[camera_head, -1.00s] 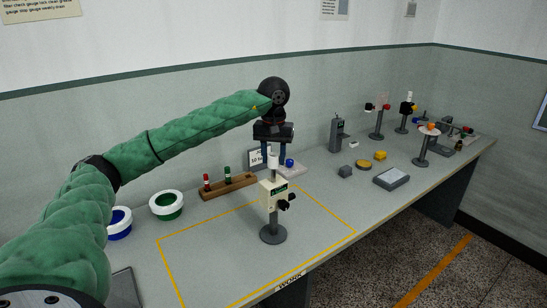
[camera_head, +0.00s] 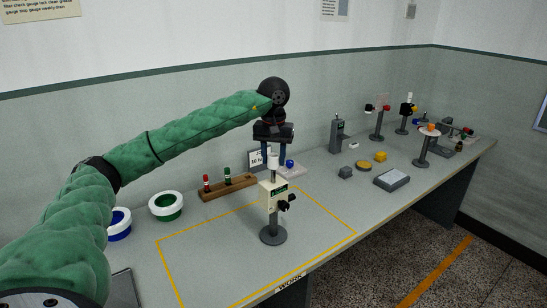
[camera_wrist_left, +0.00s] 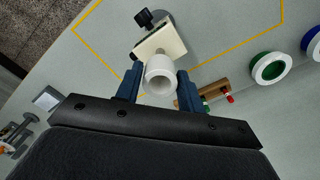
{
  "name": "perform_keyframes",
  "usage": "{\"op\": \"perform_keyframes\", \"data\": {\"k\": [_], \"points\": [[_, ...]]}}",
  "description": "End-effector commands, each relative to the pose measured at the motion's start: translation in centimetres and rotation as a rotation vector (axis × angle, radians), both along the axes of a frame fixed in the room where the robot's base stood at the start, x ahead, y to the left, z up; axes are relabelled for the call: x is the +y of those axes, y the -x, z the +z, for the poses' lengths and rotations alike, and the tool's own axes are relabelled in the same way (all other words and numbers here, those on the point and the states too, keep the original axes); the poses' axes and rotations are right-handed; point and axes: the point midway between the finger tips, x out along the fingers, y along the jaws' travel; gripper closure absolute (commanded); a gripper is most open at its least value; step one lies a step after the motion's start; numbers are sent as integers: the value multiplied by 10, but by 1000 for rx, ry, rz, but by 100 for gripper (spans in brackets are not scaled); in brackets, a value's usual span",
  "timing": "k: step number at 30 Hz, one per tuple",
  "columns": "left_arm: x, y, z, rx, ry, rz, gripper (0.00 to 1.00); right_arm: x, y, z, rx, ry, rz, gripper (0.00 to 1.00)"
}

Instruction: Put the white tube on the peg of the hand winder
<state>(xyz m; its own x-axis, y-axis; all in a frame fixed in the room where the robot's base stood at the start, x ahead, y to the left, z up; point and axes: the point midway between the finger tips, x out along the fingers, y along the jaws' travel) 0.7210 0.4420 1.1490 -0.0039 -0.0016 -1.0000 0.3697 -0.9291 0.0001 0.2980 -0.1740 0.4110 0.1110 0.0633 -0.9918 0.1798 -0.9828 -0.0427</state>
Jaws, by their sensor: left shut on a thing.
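My left gripper (camera_head: 274,157) is shut on the white tube (camera_head: 273,163), which stands upright between the blue fingers. The tube is directly above the cream box of the hand winder (camera_head: 272,194), which has a black crank and a round grey base. In the left wrist view the tube (camera_wrist_left: 160,78) shows its open end between the fingertips, with the winder's box (camera_wrist_left: 160,46) just behind it. My right gripper is not in view.
A wooden rack (camera_head: 229,187) with a red and a green spool stands behind the winder on the left. A green-cored ring (camera_head: 166,206) and a blue one lie farther left. Other stands and a grey scale (camera_head: 391,180) are to the right. The yellow-outlined area is otherwise clear.

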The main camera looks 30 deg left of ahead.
Motion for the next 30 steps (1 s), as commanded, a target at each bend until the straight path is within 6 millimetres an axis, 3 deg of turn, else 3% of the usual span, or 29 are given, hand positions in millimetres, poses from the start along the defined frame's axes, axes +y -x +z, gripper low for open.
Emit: {"op": "perform_keyframes", "data": {"k": [30], "points": [[0,0,-16,0,0,0,83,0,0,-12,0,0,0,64]]}}
